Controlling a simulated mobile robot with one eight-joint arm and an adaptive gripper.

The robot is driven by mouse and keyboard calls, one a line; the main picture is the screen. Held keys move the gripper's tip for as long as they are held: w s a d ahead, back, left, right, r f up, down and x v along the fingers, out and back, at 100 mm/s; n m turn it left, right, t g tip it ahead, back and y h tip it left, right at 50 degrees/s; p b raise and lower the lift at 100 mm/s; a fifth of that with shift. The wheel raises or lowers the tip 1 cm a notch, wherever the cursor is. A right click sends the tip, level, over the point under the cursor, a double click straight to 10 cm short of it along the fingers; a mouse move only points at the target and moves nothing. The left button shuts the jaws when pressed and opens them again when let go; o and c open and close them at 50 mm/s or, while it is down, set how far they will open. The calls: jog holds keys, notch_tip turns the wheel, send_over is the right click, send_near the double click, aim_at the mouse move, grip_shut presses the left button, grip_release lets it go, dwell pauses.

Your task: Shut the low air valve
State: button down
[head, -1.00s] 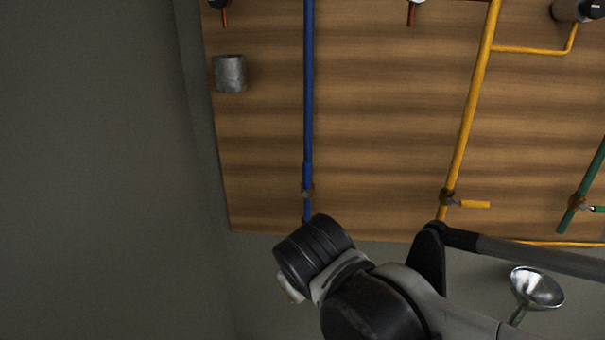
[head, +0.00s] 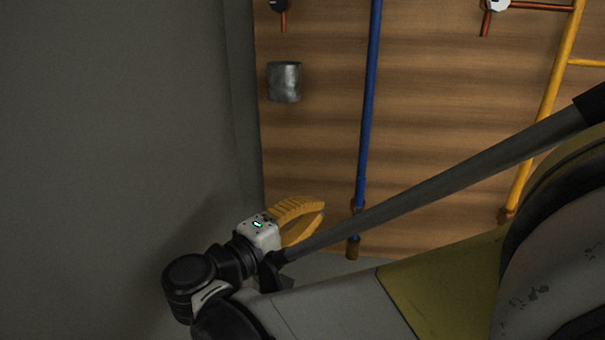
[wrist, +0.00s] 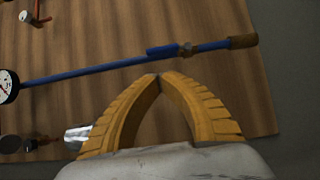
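The blue air pipe (head: 368,100) runs down the wooden board and also crosses the wrist view (wrist: 95,70). A small brassy valve (head: 358,206) sits near its lower end. In the wrist view the valve (wrist: 187,49) has a blue lever (wrist: 162,51) lying close along the pipe. My gripper (head: 322,208) is left of the valve in the head view. In the wrist view my gripper's (wrist: 160,76) yellow fingers meet at their tips with nothing between them. The tips appear just below the lever there; whether they touch it I cannot tell.
A grey metal cup (head: 284,82) is on the board's left side. A yellow pipe (head: 548,100) is at right, partly behind my arm. A gauge (wrist: 6,86) sits at the pipe's left end in the wrist view. A grey wall (head: 110,120) stands at left.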

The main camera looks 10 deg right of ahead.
aim_at(360, 196)
jog(key=b+x, duration=0.2)
jog(key=x, duration=0.8)
